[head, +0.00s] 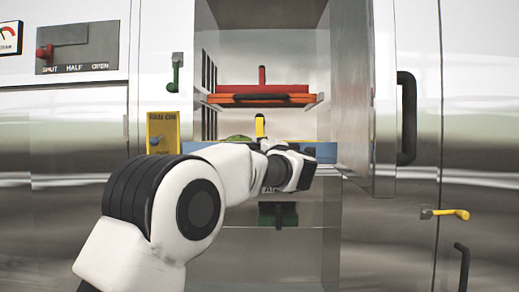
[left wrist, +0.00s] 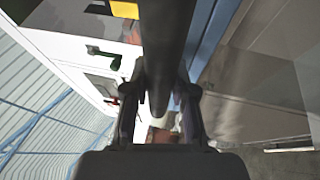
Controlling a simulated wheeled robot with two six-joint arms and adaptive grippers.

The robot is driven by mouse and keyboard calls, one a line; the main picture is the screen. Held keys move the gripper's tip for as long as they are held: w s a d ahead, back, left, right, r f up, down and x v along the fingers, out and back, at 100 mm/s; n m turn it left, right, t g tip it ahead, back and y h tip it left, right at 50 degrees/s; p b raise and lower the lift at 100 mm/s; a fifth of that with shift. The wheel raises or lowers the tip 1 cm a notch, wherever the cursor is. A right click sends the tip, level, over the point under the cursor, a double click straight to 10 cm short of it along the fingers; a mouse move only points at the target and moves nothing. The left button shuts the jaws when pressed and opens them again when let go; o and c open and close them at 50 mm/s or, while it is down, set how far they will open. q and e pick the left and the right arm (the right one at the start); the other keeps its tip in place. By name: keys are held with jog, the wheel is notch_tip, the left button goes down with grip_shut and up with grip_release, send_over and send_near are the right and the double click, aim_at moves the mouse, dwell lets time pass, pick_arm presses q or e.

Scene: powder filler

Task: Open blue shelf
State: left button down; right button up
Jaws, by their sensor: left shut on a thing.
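The blue shelf (head: 325,151) is the flat blue tray inside the open steel cabinet, below a red shelf. Its front looks wider than the red one and seems to stand forward of the cabinet opening. My left gripper (head: 297,172) is at the middle to right part of the blue front, and my arm hides much of that front. In the left wrist view, my left gripper (left wrist: 160,98) is shut on a dark bar-shaped handle (left wrist: 165,40), with the blue shelf edge (left wrist: 208,42) beside it. My right gripper is not in view.
A red shelf (head: 262,89) with an orange front sits above. The cabinet door (head: 384,100) stands open on the right, with a black handle (head: 406,118). A yellow fan switch (head: 163,132) and a green latch (head: 176,73) are on the left. A yellow-handled lever (head: 445,213) is lower right.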

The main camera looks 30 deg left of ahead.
pick_arm(q)
jog(key=c, duration=0.9)
grip_release()
jog(key=v, duration=1.2)
jog(key=shift+w, duration=0.1)
